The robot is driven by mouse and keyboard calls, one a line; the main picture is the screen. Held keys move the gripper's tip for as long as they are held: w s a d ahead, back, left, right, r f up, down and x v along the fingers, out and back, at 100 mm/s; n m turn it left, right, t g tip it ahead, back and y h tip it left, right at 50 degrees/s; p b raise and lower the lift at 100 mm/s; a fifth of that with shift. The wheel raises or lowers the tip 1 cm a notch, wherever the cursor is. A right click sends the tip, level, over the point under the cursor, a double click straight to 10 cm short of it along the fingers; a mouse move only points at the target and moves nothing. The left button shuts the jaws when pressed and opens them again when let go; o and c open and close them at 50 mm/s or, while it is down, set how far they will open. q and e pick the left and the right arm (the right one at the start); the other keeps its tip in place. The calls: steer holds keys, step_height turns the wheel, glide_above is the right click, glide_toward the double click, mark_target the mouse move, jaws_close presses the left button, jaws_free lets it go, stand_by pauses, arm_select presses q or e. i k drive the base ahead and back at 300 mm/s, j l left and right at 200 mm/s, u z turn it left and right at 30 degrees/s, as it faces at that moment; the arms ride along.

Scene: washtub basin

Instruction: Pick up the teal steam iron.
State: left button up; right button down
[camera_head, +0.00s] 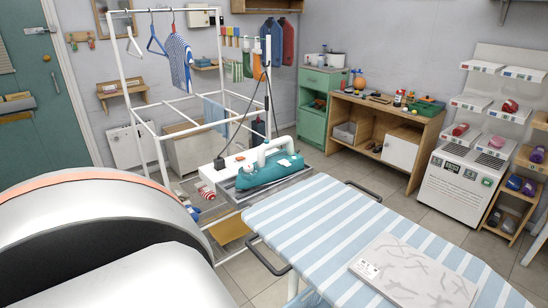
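The teal steam iron (268,172) rests flat on a grey metal rest (237,193) beyond the far left end of the ironing board. It has a teal body with a white handle on top, and a dark cord rises from near it towards the drying frame. The ironing board (330,215) has a blue and white striped cover. Neither of my grippers shows in the head view, and nothing is seen touching the iron.
A grey-white patterned slab (415,275) lies on the board's near right part. A white drying frame (165,150) stands behind the iron. Dark bent handles (272,262) stick out from the board's sides. A large white curved shape hides the lower left.

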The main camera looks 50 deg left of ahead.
mark_target(266, 170)
steer(key=u, duration=1.7)
